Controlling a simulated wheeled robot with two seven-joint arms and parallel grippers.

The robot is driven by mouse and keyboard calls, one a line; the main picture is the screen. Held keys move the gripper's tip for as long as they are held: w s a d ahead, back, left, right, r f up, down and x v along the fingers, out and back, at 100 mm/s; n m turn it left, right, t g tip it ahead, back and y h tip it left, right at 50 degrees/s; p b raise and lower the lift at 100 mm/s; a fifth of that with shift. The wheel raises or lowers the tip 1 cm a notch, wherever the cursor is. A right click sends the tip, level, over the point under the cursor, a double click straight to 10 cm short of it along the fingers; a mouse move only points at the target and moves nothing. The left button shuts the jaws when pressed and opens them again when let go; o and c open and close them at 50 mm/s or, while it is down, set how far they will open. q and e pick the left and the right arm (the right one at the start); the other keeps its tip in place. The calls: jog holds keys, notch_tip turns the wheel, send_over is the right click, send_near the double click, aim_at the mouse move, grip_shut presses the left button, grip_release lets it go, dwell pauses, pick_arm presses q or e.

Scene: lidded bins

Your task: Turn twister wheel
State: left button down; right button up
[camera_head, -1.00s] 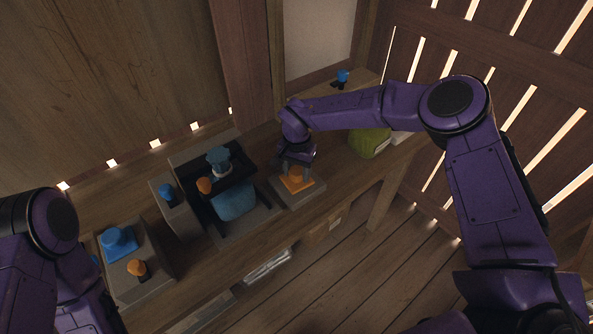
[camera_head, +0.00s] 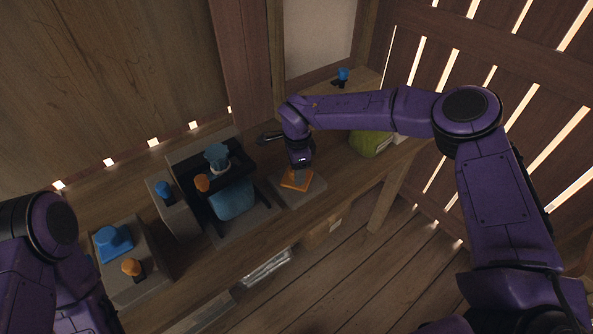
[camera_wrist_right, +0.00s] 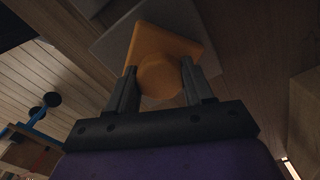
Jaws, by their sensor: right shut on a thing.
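The likely twister wheel is an orange piece (camera_head: 296,181) with a square base and a rounded knob, on a grey block on the bench. In the right wrist view the orange piece (camera_wrist_right: 162,72) sits between the two fingers. My right gripper (camera_wrist_right: 160,85) is shut on its rounded knob, one finger on each side. In the head view my right gripper (camera_head: 299,166) comes down on it from above, and its fingers are mostly hidden. My left arm shows at the lower left, but its gripper is not in view.
The grey block (camera_head: 312,194) stands beside a dark frame with a blue seat-like part (camera_head: 233,200). Other blocks carry blue (camera_head: 114,240) and orange (camera_head: 131,267) knobs to the left. A green object (camera_head: 371,143) lies right of my gripper. Walls close the back and right.

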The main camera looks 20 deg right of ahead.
jog(key=m+b, duration=0.1)
jog(key=m, duration=0.4)
jog(key=shift+m, duration=0.3)
jog(key=shift+m+b, duration=0.95)
jog(key=shift+m, duration=1.35)
jog(key=o, duration=1)
jog(key=shift+s, duration=0.1)
notch_tip(320, 180, up, 11)
jog(key=shift+f+b, duration=0.2)
jog(key=shift+b, duration=0.65)
